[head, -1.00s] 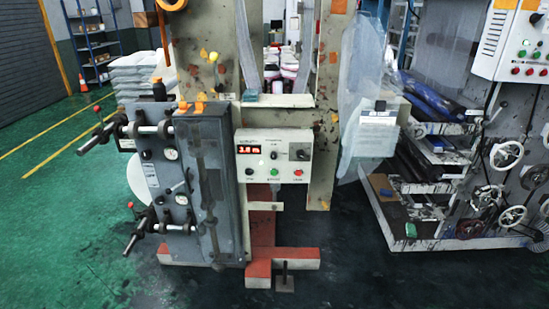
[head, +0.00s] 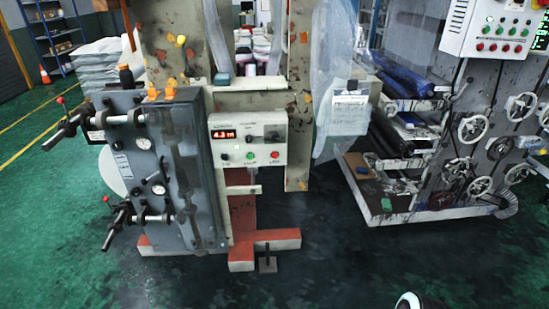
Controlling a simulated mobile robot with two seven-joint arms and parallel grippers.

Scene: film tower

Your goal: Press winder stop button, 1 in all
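The winder's small white control box (head: 248,140) is mounted on the beige machine frame near the middle of the head view. Its lit red display (head: 223,134) reads about 4.3 m. Along its lower edge sit a dark button (head: 225,156), a green button (head: 250,155) and a red button (head: 275,154). The labels are too small to read, so I cannot confirm which is the stop button. Neither of my grippers is in view. A white and black rounded piece, seemingly part of my own arm, shows at the bottom edge, well away from the box.
A grey cabinet (head: 148,170) with protruding handles stands left of the box. Red base beams (head: 275,238) reach forward on the floor. At right stands a machine with handwheels (head: 473,130) and a larger control box (head: 497,30). The floor in front is clear.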

